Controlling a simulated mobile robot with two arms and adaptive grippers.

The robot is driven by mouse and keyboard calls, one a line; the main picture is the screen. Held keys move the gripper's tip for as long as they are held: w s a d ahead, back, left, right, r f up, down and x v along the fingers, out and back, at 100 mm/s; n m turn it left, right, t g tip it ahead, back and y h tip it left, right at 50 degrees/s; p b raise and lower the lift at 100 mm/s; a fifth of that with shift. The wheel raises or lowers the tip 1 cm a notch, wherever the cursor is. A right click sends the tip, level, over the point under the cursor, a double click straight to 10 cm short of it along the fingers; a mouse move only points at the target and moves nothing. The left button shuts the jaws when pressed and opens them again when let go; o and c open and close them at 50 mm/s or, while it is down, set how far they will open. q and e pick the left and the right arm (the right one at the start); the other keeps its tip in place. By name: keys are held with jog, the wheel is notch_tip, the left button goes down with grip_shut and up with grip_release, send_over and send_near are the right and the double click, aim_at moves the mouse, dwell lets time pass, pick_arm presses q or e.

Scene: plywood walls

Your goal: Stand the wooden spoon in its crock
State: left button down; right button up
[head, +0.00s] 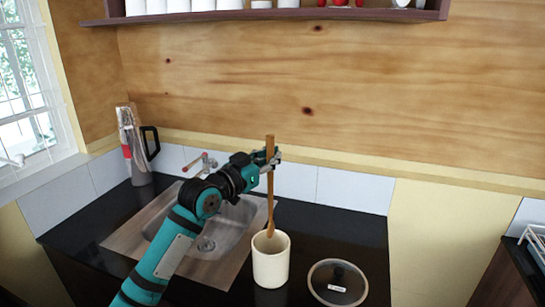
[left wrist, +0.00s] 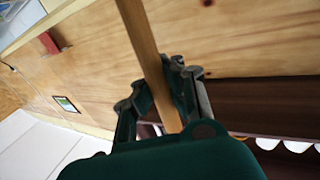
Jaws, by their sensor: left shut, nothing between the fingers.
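The wooden spoon (head: 270,170) stands nearly upright over the cream crock (head: 270,265). Its lower end shows at the crock's mouth; I cannot tell how far inside it reaches. My left gripper (head: 273,156) is at the upper part of the spoon and is shut, with no hold on it. My right gripper is not in view.
A round glass lid (head: 337,282) lies on the dark counter right of the crock. A sink (head: 215,235) with a tap (head: 203,162) lies to the left. A flask-like jug (head: 137,148) stands at the back left. A shelf (head: 300,15) hangs above.

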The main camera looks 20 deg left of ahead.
aim_at(272, 190)
pick_arm(q)
notch_tip(272, 190, down, 9)
jog(key=b, duration=0.5)
jog(key=shift+f, duration=0.2)
jog(key=c, duration=2)
grip_release()
jog(key=o, duration=0.6)
jog(key=v, duration=1.2)
